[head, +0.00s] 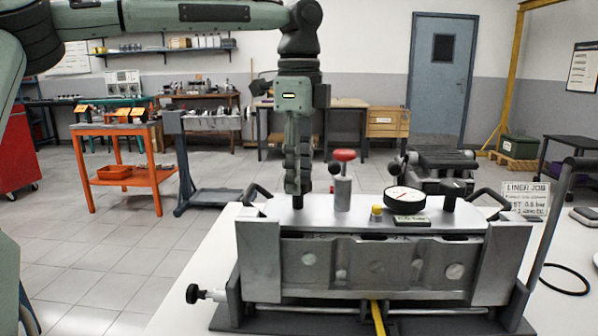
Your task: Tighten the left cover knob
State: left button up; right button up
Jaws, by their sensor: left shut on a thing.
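The engine block (372,262) stands in a dark fixture on the white bench, with a flat metal cover (322,219) on top. The left cover knob (297,202) shows only as a small dark piece at the cover's left end. My left gripper (297,186) points straight down from above and is shut on this knob, its fingers hiding most of it. The right cover knob (450,197), black, stands at the cover's right end. My right gripper is out of view.
A red-handled valve (343,180) stands just right of my left gripper. A dial gauge (404,199) and a yellow cap (377,211) are mid-cover. Black handles (257,193) rise at the ends. A black ring (567,279) lies on the bench at right.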

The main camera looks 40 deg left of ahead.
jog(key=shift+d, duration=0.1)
pick_arm(q)
jog(key=o, duration=1.1)
jog(key=shift+o, duration=0.3)
notch_tip(320, 180, up, 12)
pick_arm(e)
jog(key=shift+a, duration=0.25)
pick_arm(q)
jog(key=shift+f, duration=0.1)
